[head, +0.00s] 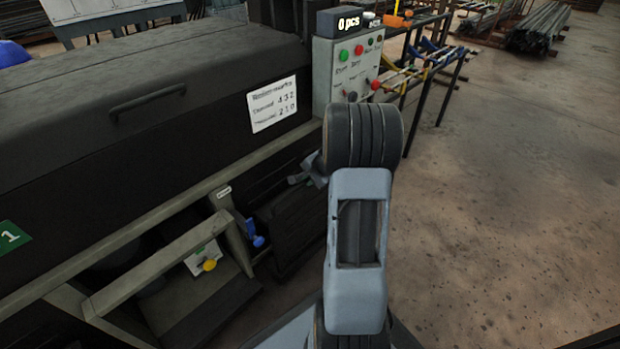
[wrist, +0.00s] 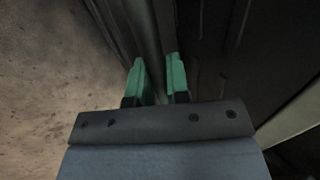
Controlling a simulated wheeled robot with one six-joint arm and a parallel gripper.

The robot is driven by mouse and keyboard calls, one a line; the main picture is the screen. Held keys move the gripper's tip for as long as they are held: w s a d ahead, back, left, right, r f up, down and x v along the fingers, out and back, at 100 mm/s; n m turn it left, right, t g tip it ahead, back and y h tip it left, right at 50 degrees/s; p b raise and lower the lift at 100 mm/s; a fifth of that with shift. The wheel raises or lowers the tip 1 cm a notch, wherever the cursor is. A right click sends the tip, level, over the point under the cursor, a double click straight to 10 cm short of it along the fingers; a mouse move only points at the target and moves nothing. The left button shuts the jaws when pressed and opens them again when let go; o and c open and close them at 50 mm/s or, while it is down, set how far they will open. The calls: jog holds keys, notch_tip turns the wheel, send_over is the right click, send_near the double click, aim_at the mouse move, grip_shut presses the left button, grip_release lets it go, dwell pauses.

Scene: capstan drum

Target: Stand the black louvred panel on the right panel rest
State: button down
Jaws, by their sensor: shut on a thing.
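The black louvred panel (head: 297,222) stands low beside the dark machine, just left of my arm in the head view. My gripper (wrist: 159,80) shows its two green fingertips in the wrist view, closed around a dark upright edge of the panel (wrist: 157,35). A dark ridged surface fills the right of that view. In the head view my arm hides part of the panel and most of the gripper. I cannot make out the right panel rest clearly.
The dark machine housing (head: 150,90) with a handle and white label fills the left. A control box (head: 346,75) with buttons stands behind my arm. The floor (head: 500,210) to the right is open.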

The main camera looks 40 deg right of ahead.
jog(key=c, duration=1)
grip_release()
jog(key=shift+s+f, duration=0.1)
jog(key=p+v, duration=0.6)
jog(key=v, duration=0.8)
jog(key=shift+w, duration=0.2)
